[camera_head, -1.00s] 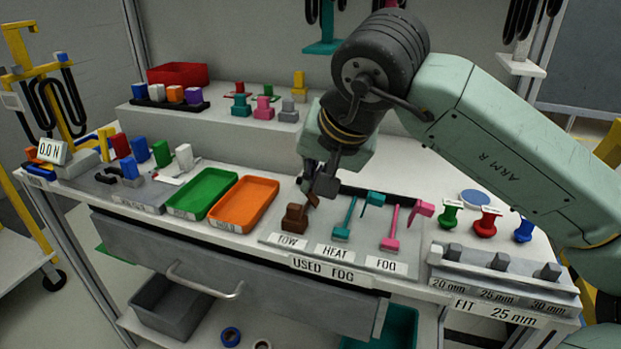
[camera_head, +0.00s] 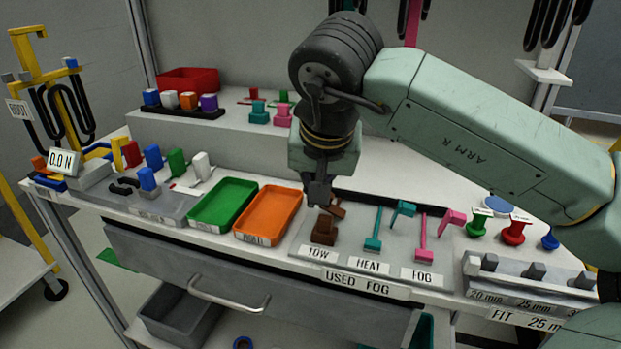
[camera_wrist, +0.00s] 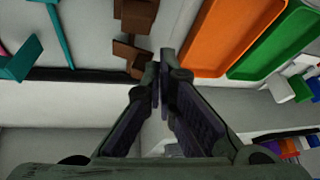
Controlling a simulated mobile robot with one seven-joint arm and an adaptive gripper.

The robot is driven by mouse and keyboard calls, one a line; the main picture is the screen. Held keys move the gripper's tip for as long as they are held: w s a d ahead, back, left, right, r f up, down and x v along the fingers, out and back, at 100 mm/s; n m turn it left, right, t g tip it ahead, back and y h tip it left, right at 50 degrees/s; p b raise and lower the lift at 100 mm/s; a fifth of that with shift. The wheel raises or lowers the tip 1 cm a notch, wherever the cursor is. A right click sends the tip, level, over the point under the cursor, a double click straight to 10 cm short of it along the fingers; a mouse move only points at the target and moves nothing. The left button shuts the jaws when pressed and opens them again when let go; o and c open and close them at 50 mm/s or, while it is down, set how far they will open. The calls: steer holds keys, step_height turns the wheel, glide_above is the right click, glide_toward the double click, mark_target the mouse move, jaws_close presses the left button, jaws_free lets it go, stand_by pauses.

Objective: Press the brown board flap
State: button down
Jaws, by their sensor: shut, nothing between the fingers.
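The brown board flap (camera_head: 337,209) sits tilted at the back of a brown block (camera_head: 323,231), behind the TOW label (camera_head: 318,253). My gripper (camera_head: 318,203) is shut and empty, pointing down just behind the block and at the flap's left. The fingers partly cover the flap in the head view. In the wrist view, my shut fingertips (camera_wrist: 160,72) are close to the brown flap (camera_wrist: 132,50), with the brown block (camera_wrist: 138,14) above it. I cannot tell whether they touch the flap.
A teal flap (camera_head: 403,208) over HEAT and a pink flap (camera_head: 451,219) over FOG stand to the right on the same grey panel. An orange tray (camera_head: 268,213) and a green tray (camera_head: 222,204) lie to the left. A raised shelf (camera_head: 225,127) runs behind.

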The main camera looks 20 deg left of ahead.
steer(key=shift+a+f+h, duration=0.2)
steer(key=shift+h, duration=0.2)
steer(key=shift+r, duration=0.2)
stand_by(1.1)
steer(key=shift+r+p, duration=0.7)
steer(key=shift+p, duration=0.1)
